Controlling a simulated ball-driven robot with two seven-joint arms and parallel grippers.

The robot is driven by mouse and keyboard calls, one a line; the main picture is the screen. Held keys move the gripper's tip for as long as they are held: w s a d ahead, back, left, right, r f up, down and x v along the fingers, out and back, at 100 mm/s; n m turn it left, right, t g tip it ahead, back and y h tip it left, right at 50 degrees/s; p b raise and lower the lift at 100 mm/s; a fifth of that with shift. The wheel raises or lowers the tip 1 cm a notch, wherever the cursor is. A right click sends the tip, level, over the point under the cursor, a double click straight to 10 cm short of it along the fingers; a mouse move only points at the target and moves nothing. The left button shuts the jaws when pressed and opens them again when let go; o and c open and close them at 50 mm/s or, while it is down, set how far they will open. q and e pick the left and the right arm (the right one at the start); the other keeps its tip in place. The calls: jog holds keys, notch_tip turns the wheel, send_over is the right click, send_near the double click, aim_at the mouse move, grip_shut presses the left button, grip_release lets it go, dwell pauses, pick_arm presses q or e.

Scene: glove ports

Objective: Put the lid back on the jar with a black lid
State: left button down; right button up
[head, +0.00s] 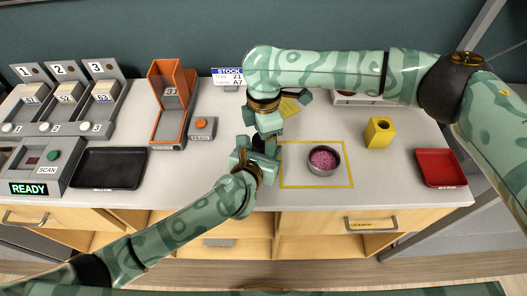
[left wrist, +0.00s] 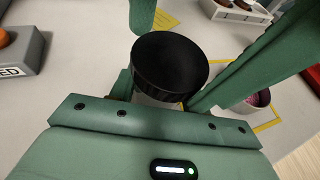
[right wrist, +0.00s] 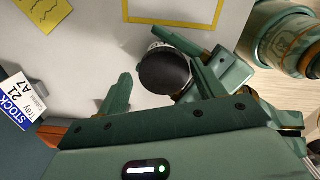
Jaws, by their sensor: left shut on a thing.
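The jar (left wrist: 155,100) is pale, with a round black lid (left wrist: 170,65) on its top in the left wrist view. The lid also shows from above in the right wrist view (right wrist: 165,72), with a strip of the pale jar at its edge. I cannot tell whether the lid is fully seated. My left gripper (head: 248,160) is shut on the jar below the lid. My right gripper (head: 266,128) points down over the jar. In the head view the grippers mostly hide the jar.
A bowl of pink bits (head: 323,160) stands inside a yellow outline just right of the grippers. A yellow block (head: 379,132) and red tray (head: 440,167) are farther right. A black tray (head: 109,168) and orange-framed dispenser (head: 170,105) stand left. A stock card (right wrist: 22,103) is behind.

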pick_arm(q)
jog(key=shift+w+a, duration=0.2)
pick_arm(e)
jog(key=shift+s+a, duration=0.1)
jog(key=shift+s, duration=0.15)
jog(key=shift+r, duration=0.45)
notch_tip(320, 180, up, 4)
jog(key=shift+f, duration=0.2)
pick_arm(q)
jog(key=shift+s, duration=0.1)
pick_arm(e)
jog(key=shift+w, duration=0.1)
jog(key=shift+c, duration=0.4)
pick_arm(q)
jog(key=shift+d, duration=0.1)
pick_arm(e)
notch_tip(320, 180, up, 3)
jog(key=n, duration=0.4)
jog(key=shift+a+n, duration=0.1)
jog(key=shift+n, duration=0.2)
jog(key=shift+r+n, duration=0.2)
jog(key=shift+n, duration=0.2)
jog(key=shift+f, duration=0.15)
